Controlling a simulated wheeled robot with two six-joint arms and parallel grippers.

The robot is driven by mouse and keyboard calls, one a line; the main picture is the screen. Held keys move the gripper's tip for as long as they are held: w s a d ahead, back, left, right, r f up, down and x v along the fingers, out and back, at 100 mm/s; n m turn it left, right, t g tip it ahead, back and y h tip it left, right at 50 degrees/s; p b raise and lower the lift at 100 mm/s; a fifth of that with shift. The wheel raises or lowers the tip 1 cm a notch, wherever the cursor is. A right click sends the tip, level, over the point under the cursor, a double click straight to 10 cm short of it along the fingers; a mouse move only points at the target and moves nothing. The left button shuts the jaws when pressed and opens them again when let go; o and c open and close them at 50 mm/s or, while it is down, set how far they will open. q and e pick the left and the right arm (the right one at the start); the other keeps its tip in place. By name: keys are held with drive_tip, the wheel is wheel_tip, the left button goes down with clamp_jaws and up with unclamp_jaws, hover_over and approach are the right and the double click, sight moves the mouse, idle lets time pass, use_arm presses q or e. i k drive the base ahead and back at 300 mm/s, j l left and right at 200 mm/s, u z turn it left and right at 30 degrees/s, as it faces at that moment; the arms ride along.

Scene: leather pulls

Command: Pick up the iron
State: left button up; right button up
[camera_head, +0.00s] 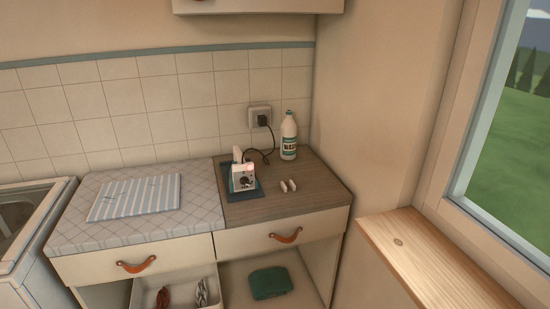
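A small white appliance (243,180), which looks like the iron, stands on a dark blue mat (256,193) on the wooden part of the counter. It has a lit red spot and a dark dial on the side facing me. A pale upright part rises behind it. A black cord (268,153) runs by it to a plug in the wall socket (260,118). Its far side is hidden. Neither of my grippers shows in the head view.
A white bottle (289,136) stands behind right. Two small pale pieces (288,186) lie right of the mat. A striped cloth (136,197) lies on the quilted pad (88,229) at left. Below are leather-pull drawers, a bin (147,294) and a folded green cloth (270,283).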

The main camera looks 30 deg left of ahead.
sight(238, 170)
drive_tip(key=u, duration=1.1)
